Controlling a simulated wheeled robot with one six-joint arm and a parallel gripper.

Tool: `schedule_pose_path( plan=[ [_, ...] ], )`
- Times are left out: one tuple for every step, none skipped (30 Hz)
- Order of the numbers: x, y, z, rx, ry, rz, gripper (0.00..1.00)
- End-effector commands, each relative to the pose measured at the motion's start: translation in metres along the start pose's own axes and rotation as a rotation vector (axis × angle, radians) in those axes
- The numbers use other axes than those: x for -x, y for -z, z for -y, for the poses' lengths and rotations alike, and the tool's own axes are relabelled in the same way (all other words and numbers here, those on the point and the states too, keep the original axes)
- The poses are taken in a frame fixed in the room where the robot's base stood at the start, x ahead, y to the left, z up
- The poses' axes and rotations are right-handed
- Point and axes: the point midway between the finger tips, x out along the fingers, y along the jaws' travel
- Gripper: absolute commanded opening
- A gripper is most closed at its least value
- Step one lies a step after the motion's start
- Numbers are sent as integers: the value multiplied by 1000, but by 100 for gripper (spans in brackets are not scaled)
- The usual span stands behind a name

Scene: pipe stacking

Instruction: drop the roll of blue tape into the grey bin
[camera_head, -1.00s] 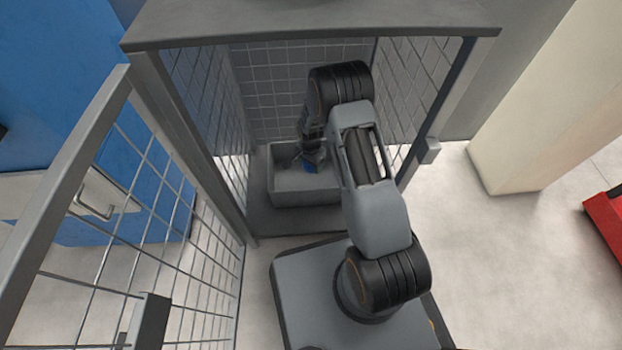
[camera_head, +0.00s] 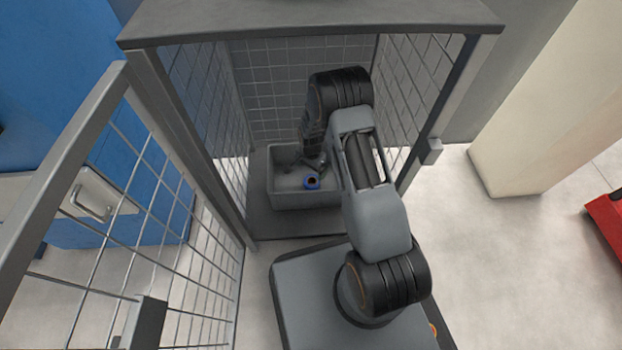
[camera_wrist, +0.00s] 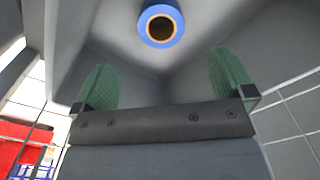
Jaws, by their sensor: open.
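The roll of blue tape (camera_head: 312,182) is inside the grey bin (camera_head: 290,201), below my gripper (camera_head: 308,164) in the head view. In the wrist view the blue tape roll (camera_wrist: 161,24) shows its round end and brown core, apart from the fingers. My gripper (camera_wrist: 163,84) has its two green-padded fingers spread wide with nothing between them. It is over the bin, whose grey inner walls (camera_wrist: 105,28) fill much of the wrist view. I cannot tell whether the roll rests on the bin floor or is still falling.
The bin stands inside a mesh cage with a grey top (camera_head: 310,22) above my arm. An open mesh door (camera_head: 95,215) stands at the left. A cream block (camera_head: 540,110) and a red object (camera_head: 605,215) are at the right. Floor between them is clear.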

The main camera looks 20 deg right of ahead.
Motion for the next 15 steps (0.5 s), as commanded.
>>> schedule_pose_path(
  plan=[
    [3, 0, 0, 0, 0, 0, 99],
    [5, 0, 0, 0, 1, 0, 99],
    [10, 0, 0, 0, 1, -1, 99],
    [14, 0, 0, 0, 1, -1, 99],
    [19, 0, 0, 0, 2, -1, 99],
    [26, 0, 0, 0, 1, -1, 99],
    [31, 0, 0, 0, 1, -1, 99],
    [36, 0, 0, 0, 1, -1, 99],
    [42, 0, 0, 0, 1, -1, 99],
    [46, 0, 0, 0, 2, -1, 99],
    [50, 0, 0, 0, 2, -1, 99],
    [56, 0, 0, 0, 2, -1, 99],
    [59, 0, 0, 0, 1, -1, 99],
    [62, 0, 0, 0, 1, -1, 99],
    [66, 0, 0, 0, 1, -1, 99]
  ],
)
